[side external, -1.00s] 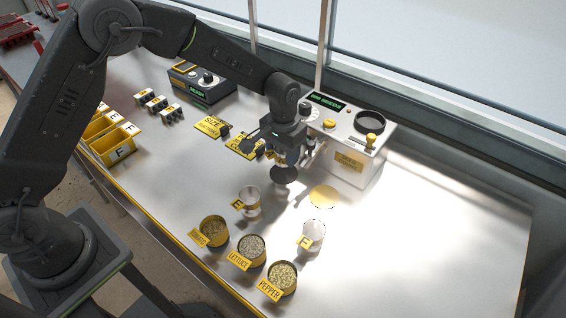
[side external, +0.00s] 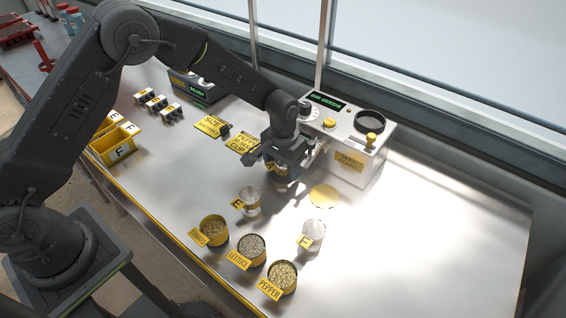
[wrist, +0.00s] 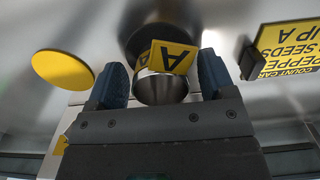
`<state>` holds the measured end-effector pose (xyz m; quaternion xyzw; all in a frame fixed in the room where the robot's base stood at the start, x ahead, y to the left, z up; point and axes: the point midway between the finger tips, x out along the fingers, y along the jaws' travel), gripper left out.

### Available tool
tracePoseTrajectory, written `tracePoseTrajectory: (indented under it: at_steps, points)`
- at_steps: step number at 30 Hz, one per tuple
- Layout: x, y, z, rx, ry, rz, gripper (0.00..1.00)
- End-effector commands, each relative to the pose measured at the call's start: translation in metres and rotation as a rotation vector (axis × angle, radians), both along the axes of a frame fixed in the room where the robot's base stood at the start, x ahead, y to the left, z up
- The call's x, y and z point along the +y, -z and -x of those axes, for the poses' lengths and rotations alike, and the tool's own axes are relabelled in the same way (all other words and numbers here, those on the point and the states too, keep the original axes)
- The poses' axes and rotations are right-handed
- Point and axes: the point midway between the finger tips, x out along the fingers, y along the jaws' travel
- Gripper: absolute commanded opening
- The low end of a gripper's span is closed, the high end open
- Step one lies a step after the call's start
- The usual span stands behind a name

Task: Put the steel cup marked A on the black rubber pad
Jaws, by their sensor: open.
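The steel cup marked A (wrist: 158,91) is between the two blue fingers of my gripper (wrist: 162,76) in the wrist view; its yellow tag with the letter A faces up. The jaws are open around it, with a small gap beside the cup. The black rubber pad (wrist: 133,42) shows as a dark disc behind and beneath the cup, which appears to stand on it. In the side view my gripper (side external: 283,165) is low over the pad spot and hides most of the cup and pad.
Two other steel cups with tags, one left (side external: 250,203) and one right (side external: 313,237), stand in front. Several seed tins (side external: 252,250) are nearer. A yellow disc (side external: 323,196) lies to the right, and a white seeder machine (side external: 350,150) stands behind.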

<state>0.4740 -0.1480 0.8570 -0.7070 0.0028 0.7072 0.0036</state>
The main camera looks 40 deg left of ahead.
Motion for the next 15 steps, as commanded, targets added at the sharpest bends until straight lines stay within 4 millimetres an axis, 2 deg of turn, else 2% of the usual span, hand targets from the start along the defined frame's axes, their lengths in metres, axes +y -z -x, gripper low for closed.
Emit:
tracePoseTrajectory:
  at_steps: [8, 11, 15]
  points:
    - [0.000, -0.004, 0.000, -0.001, 0.000, 0.000, 0.76]
    - [0.000, -0.014, -0.001, -0.002, 0.000, 0.000, 0.76]
    - [0.000, -0.041, -0.001, -0.005, 0.000, 0.001, 0.76]
